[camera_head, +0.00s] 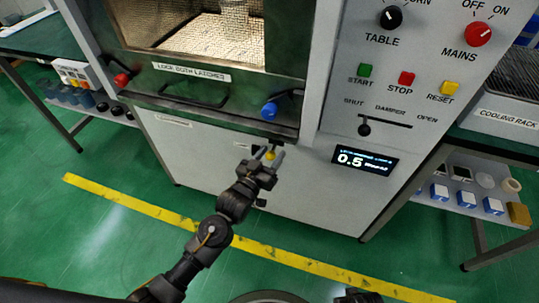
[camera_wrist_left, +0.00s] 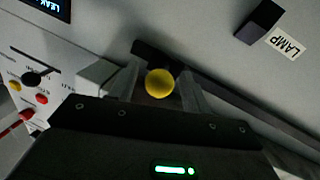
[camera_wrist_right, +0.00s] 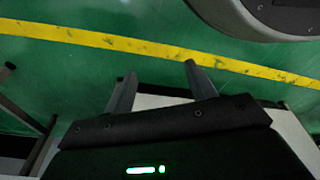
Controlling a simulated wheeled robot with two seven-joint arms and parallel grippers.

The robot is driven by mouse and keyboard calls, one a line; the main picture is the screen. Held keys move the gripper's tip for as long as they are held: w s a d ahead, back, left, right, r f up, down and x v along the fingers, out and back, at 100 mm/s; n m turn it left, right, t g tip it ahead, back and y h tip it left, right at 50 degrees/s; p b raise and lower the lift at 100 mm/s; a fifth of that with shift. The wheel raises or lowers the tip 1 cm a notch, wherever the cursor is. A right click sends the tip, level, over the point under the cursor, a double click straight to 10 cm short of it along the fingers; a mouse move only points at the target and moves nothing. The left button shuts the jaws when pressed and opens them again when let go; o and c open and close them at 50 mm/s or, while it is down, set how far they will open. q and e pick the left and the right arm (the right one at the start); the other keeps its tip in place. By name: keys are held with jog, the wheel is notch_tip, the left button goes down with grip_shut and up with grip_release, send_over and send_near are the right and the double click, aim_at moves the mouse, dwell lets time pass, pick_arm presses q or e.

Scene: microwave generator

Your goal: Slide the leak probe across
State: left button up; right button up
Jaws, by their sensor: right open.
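The leak probe shows as a yellow ball-shaped knob (camera_head: 270,155) low on the front of the grey microwave cabinet, just below the oven door. In the left wrist view the yellow knob (camera_wrist_left: 159,83) sits in front of a dark slanting rail (camera_wrist_left: 240,112). My left gripper (camera_head: 269,152) is at the cabinet front, its two fingers on either side of the knob. The fingers stand apart and look open, with the knob between them; contact is hard to tell. My right gripper (camera_wrist_right: 157,72) is open and empty above the floor.
The oven door (camera_head: 215,88) with its blue latch knob (camera_head: 269,111) is just above my left gripper. A control panel with a lit display (camera_head: 364,160) is to the right. Side tables flank the cabinet. The green floor has a yellow stripe (camera_head: 150,209).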

pick_arm(q)
jog(key=shift+s+a, duration=0.25)
jog(key=shift+s, duration=0.25)
jog(key=v, duration=0.9)
jog(key=shift+s+a, duration=0.2)
jog(key=shift+s, duration=0.1)
pick_arm(e)
jog(key=shift+s+d+f, duration=0.2)
jog(key=shift+f, duration=0.3)
